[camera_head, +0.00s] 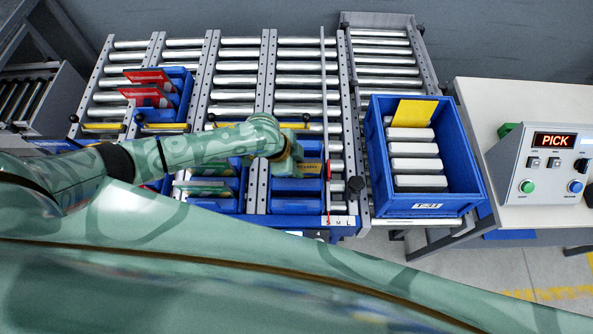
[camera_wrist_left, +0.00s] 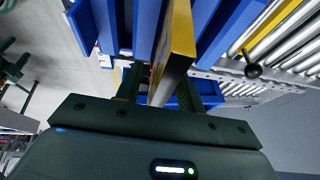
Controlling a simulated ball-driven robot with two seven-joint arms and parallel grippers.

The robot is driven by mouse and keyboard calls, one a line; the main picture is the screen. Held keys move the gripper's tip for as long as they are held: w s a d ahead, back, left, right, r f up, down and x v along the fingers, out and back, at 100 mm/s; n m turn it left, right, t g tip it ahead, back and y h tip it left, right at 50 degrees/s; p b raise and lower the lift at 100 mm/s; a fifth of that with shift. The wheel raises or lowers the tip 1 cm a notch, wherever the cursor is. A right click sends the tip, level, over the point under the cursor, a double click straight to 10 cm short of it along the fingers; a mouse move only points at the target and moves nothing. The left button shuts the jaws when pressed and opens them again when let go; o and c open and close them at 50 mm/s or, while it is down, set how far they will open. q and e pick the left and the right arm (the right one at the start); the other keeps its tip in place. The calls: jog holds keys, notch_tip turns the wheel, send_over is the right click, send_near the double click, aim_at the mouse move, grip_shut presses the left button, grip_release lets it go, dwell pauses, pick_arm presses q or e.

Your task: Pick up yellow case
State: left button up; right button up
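A yellow case (camera_head: 309,171) with dark edges stands in a small blue bin (camera_head: 297,207) on the roller rack, partly hidden by my left gripper in the head view. My left gripper (camera_head: 294,160) is over this bin. In the left wrist view, the yellow case (camera_wrist_left: 180,40) lies between the two dark fingers of the gripper (camera_wrist_left: 160,92), with one finger on each side. Whether both fingers press on it cannot be told. My right gripper is not in view.
A large blue tote (camera_head: 425,211) at the right holds several whitish boxes and a yellow one (camera_head: 413,112). Red cases (camera_head: 146,95) stand in a bin at the left; green ones (camera_head: 206,187) stand beside the left gripper. A control box (camera_head: 541,165) reading PICK sits on the right table.

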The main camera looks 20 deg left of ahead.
pick_arm(q)
jog(key=shift+s+a, duration=0.1)
jog(key=shift+f, duration=0.2)
dwell(0.4)
grip_shut()
